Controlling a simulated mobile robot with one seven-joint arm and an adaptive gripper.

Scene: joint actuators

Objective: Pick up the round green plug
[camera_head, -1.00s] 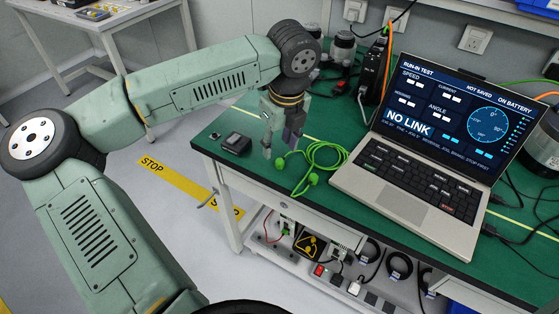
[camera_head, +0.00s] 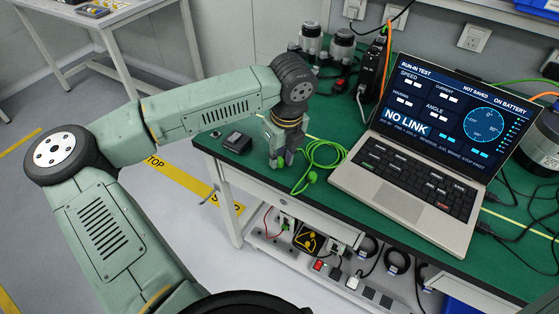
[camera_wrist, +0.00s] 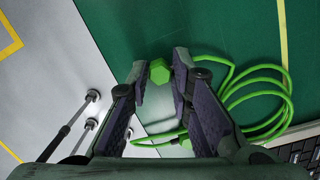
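The round green plug (camera_wrist: 160,70) shows in the wrist view between the two fingertips of my gripper (camera_wrist: 160,72). It fills nearly all of the gap between them, and I cannot tell whether both fingers touch it. The green cable (camera_wrist: 273,82) runs from behind the right finger in loops to the right. A second green plug end (camera_head: 312,177) lies nearer the table's front edge; in the wrist view it is partly behind the right finger.
A laptop (camera_head: 408,185) stands right of the cable on the green table (camera_head: 345,128). A small black device (camera_head: 237,142) lies left of my gripper.

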